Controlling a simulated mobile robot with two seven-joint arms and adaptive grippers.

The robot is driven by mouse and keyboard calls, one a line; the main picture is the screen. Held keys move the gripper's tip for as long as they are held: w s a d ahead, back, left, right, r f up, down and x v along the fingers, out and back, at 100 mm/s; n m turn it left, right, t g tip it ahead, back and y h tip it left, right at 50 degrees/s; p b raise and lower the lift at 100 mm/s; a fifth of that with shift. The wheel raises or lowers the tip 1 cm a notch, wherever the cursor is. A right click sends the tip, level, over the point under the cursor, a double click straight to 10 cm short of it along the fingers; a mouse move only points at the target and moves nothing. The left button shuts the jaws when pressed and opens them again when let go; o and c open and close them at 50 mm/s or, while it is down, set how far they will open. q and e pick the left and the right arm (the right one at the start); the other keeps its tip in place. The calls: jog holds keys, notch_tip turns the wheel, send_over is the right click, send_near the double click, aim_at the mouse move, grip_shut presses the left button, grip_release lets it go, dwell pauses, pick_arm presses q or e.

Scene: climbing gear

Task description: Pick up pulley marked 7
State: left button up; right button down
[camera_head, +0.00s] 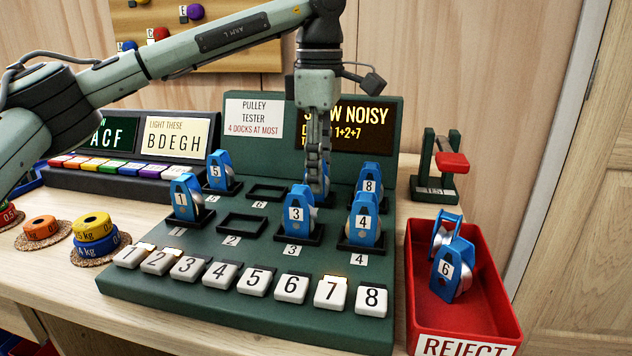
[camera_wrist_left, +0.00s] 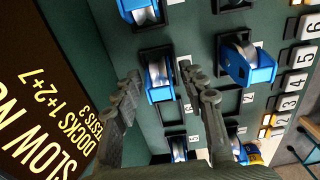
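In the head view, a blue pulley (camera_head: 325,172) stands in the back row behind the pulley marked 3 (camera_head: 296,213). It is mostly hidden, and I cannot read its number. My left gripper (camera_head: 318,168) points down at this pulley. In the left wrist view, the left gripper's two fingers (camera_wrist_left: 160,72) are apart, with this blue pulley (camera_wrist_left: 158,84) seen between them in its dock. I cannot tell whether the fingers touch it. My right gripper is not in view.
Pulleys marked 5 (camera_head: 219,172), 1 (camera_head: 185,198), 8 (camera_head: 369,182) and 4 (camera_head: 365,222) stand in nearby docks. Docks 2 (camera_head: 242,224) and 6 (camera_head: 266,192) are empty. The tester's sign panel (camera_head: 255,117) stands close behind.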

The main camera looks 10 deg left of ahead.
pick_arm(q)
grip_shut()
